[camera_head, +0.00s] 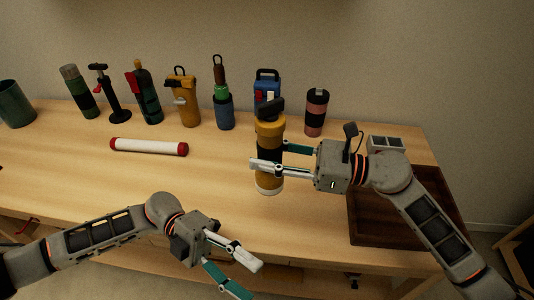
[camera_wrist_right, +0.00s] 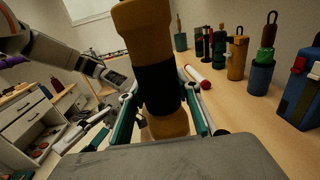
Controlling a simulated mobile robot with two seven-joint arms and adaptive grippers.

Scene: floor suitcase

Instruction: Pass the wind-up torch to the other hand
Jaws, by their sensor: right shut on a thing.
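The wind-up torch, which I take to be the yellow and black cylinder (camera_head: 269,152) with a dark top and a pale base, stands upright in front of the row on the bench. My right gripper (camera_head: 268,158) is shut on it from the right, around its black middle. In the right wrist view the torch (camera_wrist_right: 155,80) sits between the teal fingers, its upper end cut off by the frame. I cannot tell whether its base touches the bench. My left gripper (camera_head: 247,277) is open and empty at the bench's front edge, lower left of the torch.
A white tube with red ends (camera_head: 148,147) lies on the bench. Behind stand several flasks, a yellow canister (camera_head: 183,97), a blue box (camera_head: 267,82) and a pink-black cup (camera_head: 316,113). A dark brown tray (camera_head: 362,222) lies right. The bench's front left is clear.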

